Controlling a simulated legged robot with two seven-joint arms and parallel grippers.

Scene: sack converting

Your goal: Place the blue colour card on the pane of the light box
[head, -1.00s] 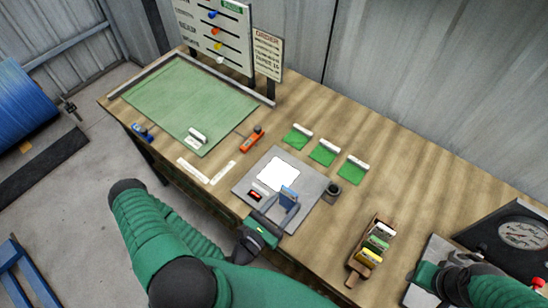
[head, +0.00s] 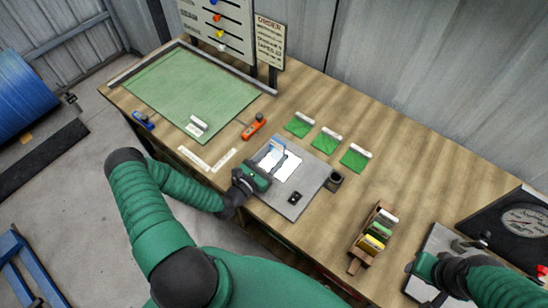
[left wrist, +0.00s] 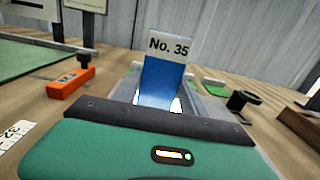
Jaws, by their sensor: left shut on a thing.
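The blue colour card (head: 277,147) is in my left gripper (head: 273,161), which is shut on it. It is over the far left part of the white pane (head: 288,168) of the grey light box (head: 308,192); I cannot tell whether it touches the pane. In the left wrist view the card (left wrist: 162,82) stands up tilted, with a white "No. 35" label on top. The gripper's body hides its lower end. My right gripper (head: 470,245) is at the lower right, away from the light box; its fingers are too small to read.
A wooden rack (head: 372,240) of coloured cards stands right of the light box, and a dark cup (head: 334,180) at its right edge. Several green cards (head: 325,141) lie behind. An orange tool (head: 254,126) and a green mat (head: 185,95) are to the left.

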